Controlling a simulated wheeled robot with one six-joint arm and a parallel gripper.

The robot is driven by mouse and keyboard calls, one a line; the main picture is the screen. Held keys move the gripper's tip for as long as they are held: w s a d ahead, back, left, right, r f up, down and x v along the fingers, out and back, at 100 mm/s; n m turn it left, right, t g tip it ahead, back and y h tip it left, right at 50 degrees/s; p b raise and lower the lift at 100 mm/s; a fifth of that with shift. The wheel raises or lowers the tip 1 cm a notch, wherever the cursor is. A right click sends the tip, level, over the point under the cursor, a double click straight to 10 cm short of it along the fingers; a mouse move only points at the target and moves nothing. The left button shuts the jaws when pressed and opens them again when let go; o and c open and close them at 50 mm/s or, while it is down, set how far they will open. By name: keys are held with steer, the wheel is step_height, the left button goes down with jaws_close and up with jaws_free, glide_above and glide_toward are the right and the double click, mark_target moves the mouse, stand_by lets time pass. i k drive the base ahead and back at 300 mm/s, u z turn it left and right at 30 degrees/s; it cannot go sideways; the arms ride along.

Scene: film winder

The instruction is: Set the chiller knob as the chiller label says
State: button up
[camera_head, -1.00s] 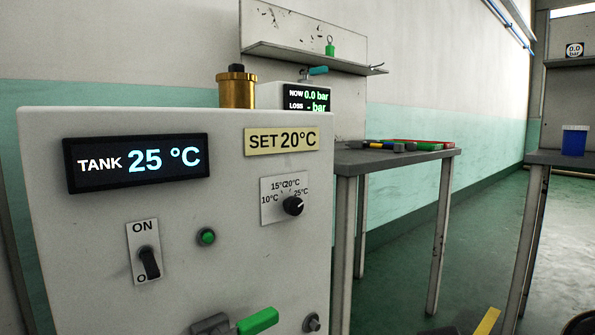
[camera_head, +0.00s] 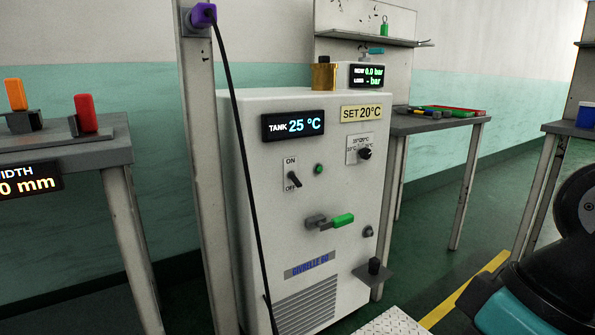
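The white chiller (camera_head: 270,225) stands in the middle of the head view. Its yellow label (camera_head: 361,112) at the upper right of the front reads SET 20°C. Below it is the black round chiller knob (camera_head: 365,153) on a small white scale plate (camera_head: 353,143). The plate's marks are too small to read clearly now; the earlier view shows 10, 15, 20 and 25°C. The knob's pointer setting cannot be made out now. The tank display (camera_head: 293,125) reads 25 °C. My gripper is not in view; only black and teal parts of my arm show at the lower right.
A black cable (camera_head: 243,160) hangs across the chiller's left side. A table (camera_head: 432,123) with tools stands behind right.

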mark_target(366, 154)
steer(key=u, duration=0.3)
steer(key=k, duration=0.3)
steer(key=z, duration=1)
steer(key=i, duration=1.6)
steer(key=u, duration=0.75)
